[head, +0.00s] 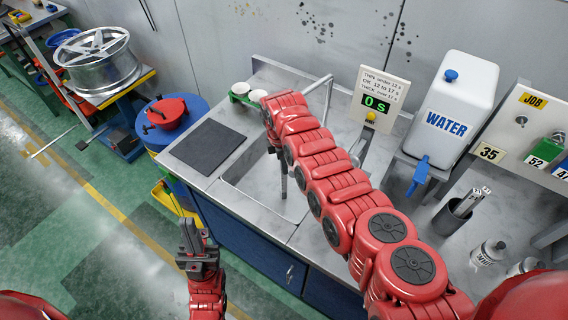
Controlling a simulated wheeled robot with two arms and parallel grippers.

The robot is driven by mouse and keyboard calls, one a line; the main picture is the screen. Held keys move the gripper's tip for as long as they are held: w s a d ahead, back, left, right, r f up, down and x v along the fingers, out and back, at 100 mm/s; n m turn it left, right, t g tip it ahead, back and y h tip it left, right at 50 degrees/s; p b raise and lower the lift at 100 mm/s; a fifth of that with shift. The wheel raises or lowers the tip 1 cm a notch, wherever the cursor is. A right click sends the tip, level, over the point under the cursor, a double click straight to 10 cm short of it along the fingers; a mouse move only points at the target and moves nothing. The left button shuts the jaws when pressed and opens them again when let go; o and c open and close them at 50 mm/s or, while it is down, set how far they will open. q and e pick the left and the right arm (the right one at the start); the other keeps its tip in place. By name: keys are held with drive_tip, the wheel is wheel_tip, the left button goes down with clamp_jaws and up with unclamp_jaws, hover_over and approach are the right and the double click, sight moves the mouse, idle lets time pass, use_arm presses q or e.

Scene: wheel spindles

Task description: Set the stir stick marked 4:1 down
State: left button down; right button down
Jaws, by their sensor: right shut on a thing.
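My right arm reaches from the lower right across the counter, and its gripper (283,172) points down over the sink area, mostly hidden by my red wrist. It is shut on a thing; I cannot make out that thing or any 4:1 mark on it. Several stir sticks (478,197) with small marked light tops stand in a dark cup (449,218) at the right; the marks are too small to read. My left gripper (191,236) is in front of the counter's left end, fingers upward and close together, holding nothing visible.
A dark mat (208,147) lies on the counter's left part. A timer sign (376,103) reads 0 s. A blue drum (180,118) with a red lid stands left.

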drive_tip(key=c, duration=0.8)
unclamp_jaws()
drive_tip(key=shift+f, duration=0.15)
drive_tip(key=shift+r, duration=0.3)
drive_tip(key=shift+w+r, duration=0.1)
drive_tip(key=r+b, duration=0.1)
drive_tip(key=r, duration=0.3)
drive_tip(key=r+b, duration=0.1)
drive_tip(key=r, duration=0.2)
drive_tip(key=a+r+b, duration=0.1)
drive_tip(key=r, duration=0.3)
drive_tip(key=shift+s+r, duration=0.2)
drive_tip(key=shift+r, duration=0.1)
